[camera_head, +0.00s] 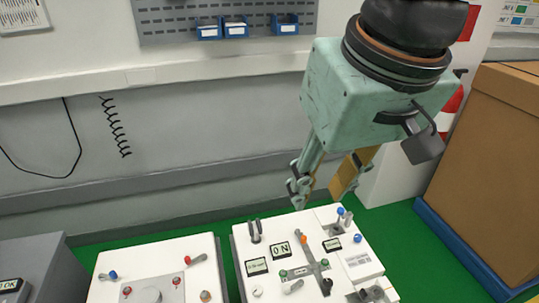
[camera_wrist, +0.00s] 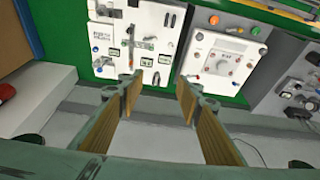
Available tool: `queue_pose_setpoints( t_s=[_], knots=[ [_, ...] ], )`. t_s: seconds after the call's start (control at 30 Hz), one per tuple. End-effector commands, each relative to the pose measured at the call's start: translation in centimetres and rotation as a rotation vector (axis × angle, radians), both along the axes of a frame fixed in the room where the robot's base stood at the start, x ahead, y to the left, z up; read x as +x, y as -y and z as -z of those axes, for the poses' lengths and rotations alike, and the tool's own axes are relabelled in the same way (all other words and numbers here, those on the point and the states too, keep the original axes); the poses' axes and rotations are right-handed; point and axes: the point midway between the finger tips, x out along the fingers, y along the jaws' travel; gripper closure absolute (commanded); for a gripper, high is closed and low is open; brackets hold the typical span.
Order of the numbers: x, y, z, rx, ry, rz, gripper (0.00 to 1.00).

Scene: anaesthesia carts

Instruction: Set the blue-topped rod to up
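Two blue-topped parts show on the right white panel in the head view. I cannot tell for sure which is meant. In the wrist view a small blue top (camera_wrist: 95,49) shows at the panel's left edge. My gripper (camera_head: 318,190) hangs above and behind the panel's back edge, apart from both. It is open and empty; in the wrist view its fingers (camera_wrist: 160,92) are wide apart.
The right white panel (camera_head: 300,219) carries several switches, a cross-shaped slot with an orange knob (camera_head: 304,239) and an ON label (camera_head: 280,249). A second white panel (camera_head: 120,262) stands to its left. A cardboard box (camera_head: 500,150) stands at the right. A grey wall is behind.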

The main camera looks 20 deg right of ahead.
Motion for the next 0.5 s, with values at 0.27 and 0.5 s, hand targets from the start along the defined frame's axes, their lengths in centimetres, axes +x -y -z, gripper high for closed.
queue_pose_setpoints(
  t_s=[0.27, 0.5],
  knots=[
    [4.1, 1.4, 0.0, 0.020, -0.025, 0.096, 0.68],
    [7.5, 2.9, 0.3, 0.036, -0.044, 0.178, 0.68]
  ],
)
